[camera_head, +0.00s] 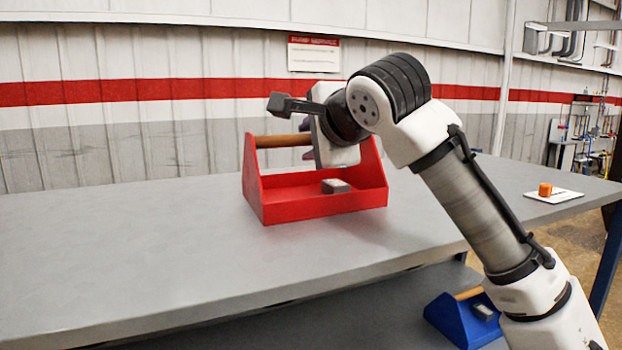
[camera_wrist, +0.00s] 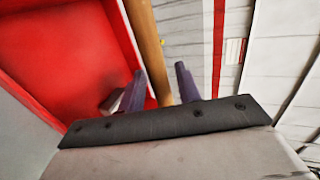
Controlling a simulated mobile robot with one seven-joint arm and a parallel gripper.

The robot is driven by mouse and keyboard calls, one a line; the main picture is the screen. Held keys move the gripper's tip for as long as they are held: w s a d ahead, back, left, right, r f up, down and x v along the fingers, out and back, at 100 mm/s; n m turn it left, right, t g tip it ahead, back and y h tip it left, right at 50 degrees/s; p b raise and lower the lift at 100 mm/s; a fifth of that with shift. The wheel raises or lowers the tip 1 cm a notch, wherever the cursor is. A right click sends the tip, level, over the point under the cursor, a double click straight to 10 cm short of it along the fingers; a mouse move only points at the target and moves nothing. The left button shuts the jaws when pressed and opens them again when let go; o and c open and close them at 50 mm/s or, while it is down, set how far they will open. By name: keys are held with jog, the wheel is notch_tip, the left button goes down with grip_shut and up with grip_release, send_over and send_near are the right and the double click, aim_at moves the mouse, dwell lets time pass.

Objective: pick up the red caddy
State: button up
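The red caddy (camera_head: 325,209) stands upright on the grey workbench, an open tray with triangular ends and a wooden bar handle (camera_head: 284,141). A small grey block (camera_head: 335,186) lies inside it. My gripper is over the caddy at its handle; in the head view its fingers are mostly hidden behind my wrist. In the wrist view, the handle (camera_wrist: 147,45) runs between the two dark fingers of my gripper (camera_wrist: 160,78). The fingers are apart, with a narrow gap beside the handle, so it does not look clamped. The caddy's red inside (camera_wrist: 70,50) fills the upper left.
The workbench (camera_head: 130,260) is clear left of the caddy. An orange piece (camera_head: 545,189) sits on a white plate (camera_head: 567,196) at the right end. A blue caddy (camera_head: 452,318) stands on the lower shelf. A striped wall (camera_head: 100,130) is close behind.

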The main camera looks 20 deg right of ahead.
grip_shut()
jog(key=shift+r, duration=0.1)
dwell(1.1)
